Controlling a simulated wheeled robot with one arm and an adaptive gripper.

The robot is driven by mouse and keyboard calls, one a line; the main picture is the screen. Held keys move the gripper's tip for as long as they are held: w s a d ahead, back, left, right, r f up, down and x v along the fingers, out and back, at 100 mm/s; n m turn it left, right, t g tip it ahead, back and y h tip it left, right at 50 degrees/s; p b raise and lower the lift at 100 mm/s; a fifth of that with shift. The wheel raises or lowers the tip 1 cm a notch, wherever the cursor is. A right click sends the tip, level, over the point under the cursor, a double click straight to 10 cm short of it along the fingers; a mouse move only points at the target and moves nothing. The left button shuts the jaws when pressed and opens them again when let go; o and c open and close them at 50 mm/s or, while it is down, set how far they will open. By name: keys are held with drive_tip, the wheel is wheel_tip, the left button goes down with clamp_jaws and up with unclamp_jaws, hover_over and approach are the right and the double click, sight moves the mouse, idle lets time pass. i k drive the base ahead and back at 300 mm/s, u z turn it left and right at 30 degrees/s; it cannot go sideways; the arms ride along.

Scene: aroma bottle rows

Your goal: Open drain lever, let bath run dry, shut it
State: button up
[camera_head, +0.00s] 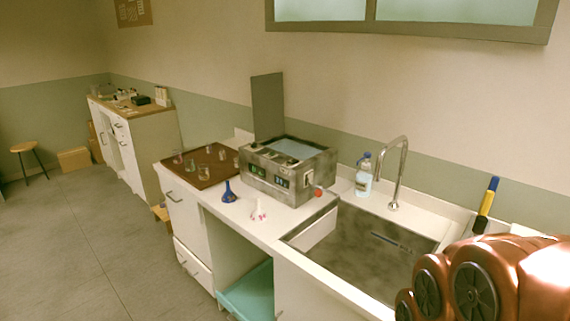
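The bath (268,186) is a grey metal box with green-lit displays on its front, standing on the white counter left of the sink. Its flat dark lid (267,105) stands upright at the back, so the bath is open. A pale bluish surface, apparently water, shows inside; its depth cannot be told. A small red-tipped part, apparently the drain lever (318,192), sticks out at the lower right of the bath, near the sink's edge. Its setting is too small to read, and no running stream is visible. My gripper is not in view; only my copper-coloured arm shows at lower right.
A sink (370,255) with a curved tap (401,170) lies right of the bath. A clear bottle (364,175) stands behind it. A blue funnel (229,192) and small pinkish-white items (259,211) sit before the bath. A brown tray (190,180) holds several glass vessels.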

sight(318, 194)
drive_tip(key=z, duration=0.05)
drive_tip(key=k, duration=0.6)
drive_tip(key=z, duration=0.15)
drive_tip(key=i, duration=0.75)
drive_tip(key=u, duration=0.55)
drive_tip(key=i, duration=0.6)
drive_tip(key=u, duration=0.5)
